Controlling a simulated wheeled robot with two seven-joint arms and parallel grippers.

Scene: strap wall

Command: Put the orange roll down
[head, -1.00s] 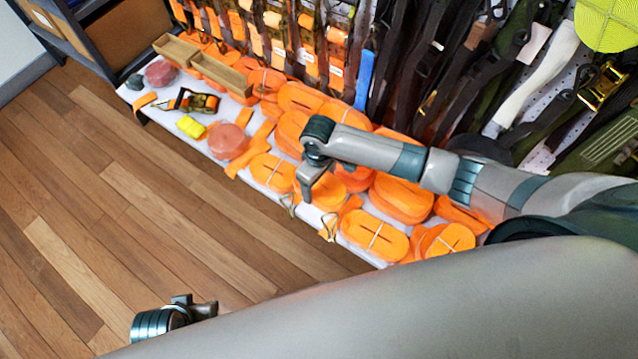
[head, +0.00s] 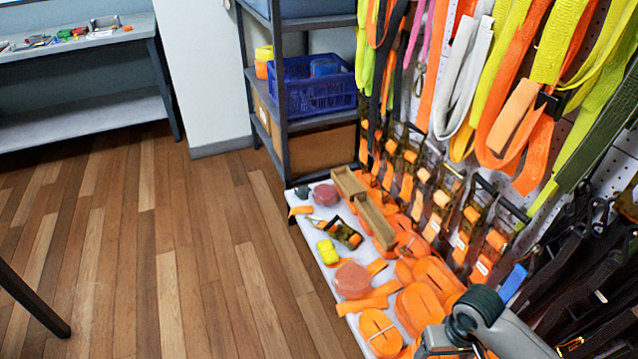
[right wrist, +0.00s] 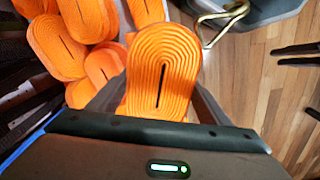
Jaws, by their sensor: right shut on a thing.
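An orange roll (right wrist: 165,62) of wound strap stands out in the right wrist view, its slotted face toward the camera. My right gripper (right wrist: 158,88) is shut on it, with a grey finger on each side. In the head view my right wrist (head: 478,318) is at the bottom right, over the white table (head: 318,262); the fingers and held roll are mostly cut off there. Other orange rolls lie on the table, one at its front edge (head: 380,332) and several at the left in the right wrist view (right wrist: 55,45). My left gripper is out of view.
A pink roll (head: 352,281), a yellow strap bundle (head: 327,251), a ratchet (head: 345,233) and wooden trays (head: 375,220) occupy the table. Straps hang on the wall (head: 510,120) behind. A shelf with a blue crate (head: 312,92) stands beyond. A metal hook (right wrist: 222,18) is near the held roll.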

